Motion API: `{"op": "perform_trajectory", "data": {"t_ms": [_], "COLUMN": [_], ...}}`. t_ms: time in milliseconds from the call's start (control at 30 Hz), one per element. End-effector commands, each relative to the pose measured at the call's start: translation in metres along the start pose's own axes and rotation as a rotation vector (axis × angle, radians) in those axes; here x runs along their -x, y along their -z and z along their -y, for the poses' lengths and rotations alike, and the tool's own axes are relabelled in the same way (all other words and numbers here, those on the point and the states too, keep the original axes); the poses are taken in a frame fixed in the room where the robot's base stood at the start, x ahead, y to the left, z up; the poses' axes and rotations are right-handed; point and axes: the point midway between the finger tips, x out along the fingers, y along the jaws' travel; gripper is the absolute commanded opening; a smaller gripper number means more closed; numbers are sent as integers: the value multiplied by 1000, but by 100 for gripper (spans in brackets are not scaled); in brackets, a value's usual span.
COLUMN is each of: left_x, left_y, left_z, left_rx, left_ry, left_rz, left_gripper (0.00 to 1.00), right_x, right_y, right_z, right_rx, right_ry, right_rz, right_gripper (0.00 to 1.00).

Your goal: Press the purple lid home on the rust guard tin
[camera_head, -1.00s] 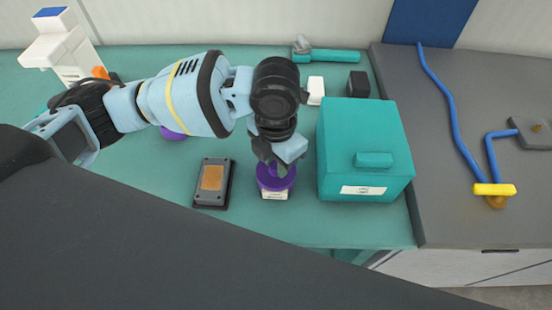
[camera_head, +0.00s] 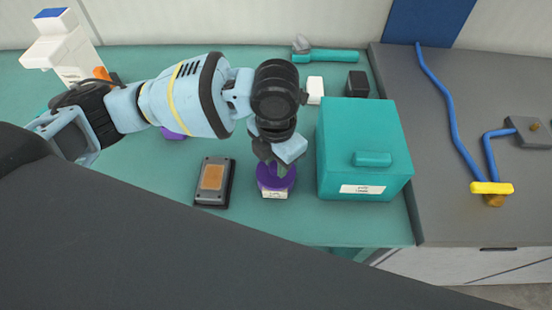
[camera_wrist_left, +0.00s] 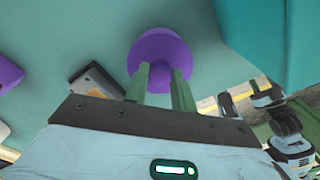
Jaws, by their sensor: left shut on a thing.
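The purple lid (camera_head: 264,184) sits on top of the rust guard tin (camera_head: 275,194), whose pale label shows below it. In the head view my left gripper (camera_head: 277,168) comes down from above onto the lid, partly covering it. In the left wrist view its two green fingers are shut on the knob of the lid (camera_wrist_left: 160,48). The lid looks about level. Whether it is fully seated on the tin cannot be told. The lid hides the tin's body in the wrist view. My right gripper is not in view.
A teal box (camera_head: 362,130) stands close to the right of the tin. A dark device with an orange-brown panel (camera_head: 212,177) lies to its left. Another purple object (camera_head: 173,133) is partly behind my arm. A teal-handled tool (camera_head: 328,56) lies at the back.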

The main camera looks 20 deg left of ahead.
Motion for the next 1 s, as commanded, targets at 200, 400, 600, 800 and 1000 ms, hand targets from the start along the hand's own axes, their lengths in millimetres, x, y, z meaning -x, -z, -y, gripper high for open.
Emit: {"op": "perform_trajectory", "data": {"t_ms": [200,400,600,800,1000], "left_x": [0,0,-1,-1,-1], "left_y": [0,0,0,0,0], "left_z": [0,0,0,0,0], "left_rx": [0,-1,0,0,0], "left_ry": [0,0,0,0,0], "left_rz": [1,1,0,0,0], "left_gripper": [4,4,4,4,46], "right_x": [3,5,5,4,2], "right_y": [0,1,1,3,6], "right_z": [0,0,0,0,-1], "right_rx": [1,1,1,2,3], "right_ry": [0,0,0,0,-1], "right_rz": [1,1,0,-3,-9], "right_gripper": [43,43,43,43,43]}}
